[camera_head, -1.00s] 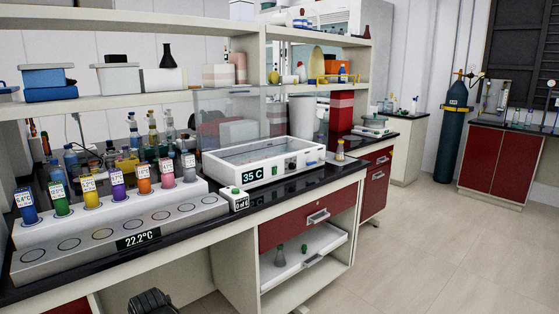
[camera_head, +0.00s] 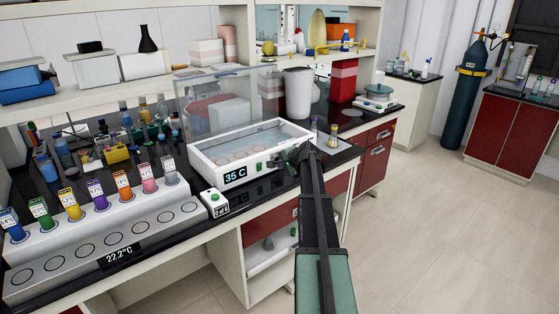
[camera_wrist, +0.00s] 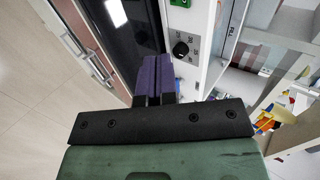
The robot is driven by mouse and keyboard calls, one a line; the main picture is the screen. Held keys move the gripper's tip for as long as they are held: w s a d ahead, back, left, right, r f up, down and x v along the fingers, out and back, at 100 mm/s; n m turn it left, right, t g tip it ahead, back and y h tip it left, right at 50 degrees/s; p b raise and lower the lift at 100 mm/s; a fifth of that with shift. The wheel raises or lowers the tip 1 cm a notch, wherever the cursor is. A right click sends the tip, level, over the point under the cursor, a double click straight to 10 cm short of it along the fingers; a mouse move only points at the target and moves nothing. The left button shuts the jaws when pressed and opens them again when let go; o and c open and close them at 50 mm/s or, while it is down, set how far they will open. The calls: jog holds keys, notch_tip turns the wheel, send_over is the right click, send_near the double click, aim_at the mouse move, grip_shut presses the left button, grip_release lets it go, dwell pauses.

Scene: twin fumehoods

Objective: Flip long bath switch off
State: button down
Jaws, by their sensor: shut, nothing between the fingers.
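The long bath is the white, water-filled tray (camera_head: 203,165) with a 35 C display on its front panel, standing on the black bench. A green switch (camera_wrist: 180,3) is cut by the top edge of the wrist view, above a round black knob (camera_wrist: 181,49) on the same white panel. In the head view the small switch (camera_head: 259,167) sits right of the display. My gripper (camera_wrist: 153,60) has its purple fingers shut and empty, beside the panel and left of the knob in the wrist view. Contact with the panel cannot be told. My arm hides the panel's right end in the head view.
A white rack (camera_head: 110,240) with several coloured bottles and a small white box (camera_head: 214,203) with a green button stand left of the bath. A clear shield (camera_head: 225,100) rises behind it. A small bottle (camera_head: 333,133) stands to the right. The floor (camera_head: 440,230) is open.

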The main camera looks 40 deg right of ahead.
aim_at(260, 168)
jog(key=b+x, duration=0.2)
jog(key=x, duration=0.1)
jog(key=b+x, duration=0.2)
jog(key=x, duration=0.1)
jog(key=a+b+x, duration=0.1)
jog(key=b+x, duration=0.1)
jog(key=x, duration=0.1)
jog(key=shift+f, duration=0.25)
jog(key=w, duration=0.4)
jog(key=shift+w+d+r, duration=0.1)
jog(key=shift+d+r, duration=0.05)
jog(key=shift+r, duration=0.15)
jog(key=shift+w, duration=0.3)
